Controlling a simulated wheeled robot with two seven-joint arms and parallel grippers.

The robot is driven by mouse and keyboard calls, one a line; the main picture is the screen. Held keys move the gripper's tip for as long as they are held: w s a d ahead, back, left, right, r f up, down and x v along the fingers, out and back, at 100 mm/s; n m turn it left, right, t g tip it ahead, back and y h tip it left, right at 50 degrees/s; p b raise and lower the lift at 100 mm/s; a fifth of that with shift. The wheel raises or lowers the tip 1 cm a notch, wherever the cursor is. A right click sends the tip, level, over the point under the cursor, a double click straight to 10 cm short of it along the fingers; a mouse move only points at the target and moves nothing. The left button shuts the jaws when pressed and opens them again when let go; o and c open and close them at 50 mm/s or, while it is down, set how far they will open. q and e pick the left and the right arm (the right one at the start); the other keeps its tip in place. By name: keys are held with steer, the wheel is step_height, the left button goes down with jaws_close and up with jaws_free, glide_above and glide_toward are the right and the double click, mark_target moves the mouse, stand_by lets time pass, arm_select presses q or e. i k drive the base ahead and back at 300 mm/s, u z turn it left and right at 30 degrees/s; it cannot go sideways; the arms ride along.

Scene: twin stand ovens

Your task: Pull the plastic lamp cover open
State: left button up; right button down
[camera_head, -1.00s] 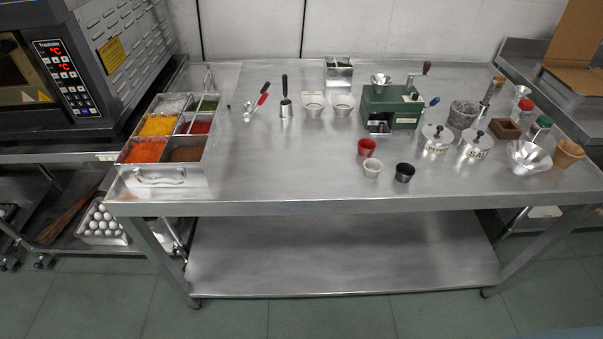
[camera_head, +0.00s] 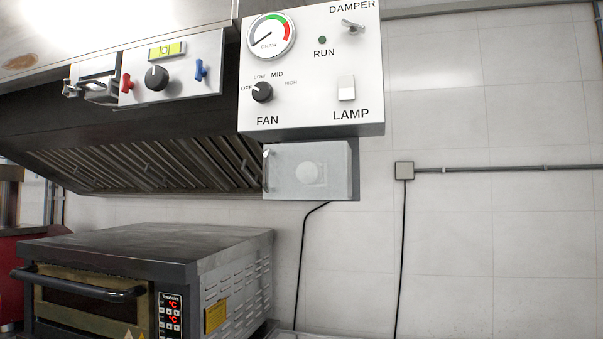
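The plastic lamp cover (camera_head: 330,176) is a pale, see-through panel on a box below the white control panel. It looks shut, and a round pale shape shows through its middle. A small latch or hinge-like part sits at its upper left edge. Neither of my grippers is in view.
The control panel (camera_head: 312,75) above has a DRAW gauge, a FAN knob, a LAMP switch and a DAMPER lever. The vent hood (camera_head: 150,165) is to the left, above an oven (camera_head: 150,265).

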mark_target(337, 148)
steer(key=u, duration=2.35)
steer(key=i, duration=1.8)
steer(key=z, duration=3)
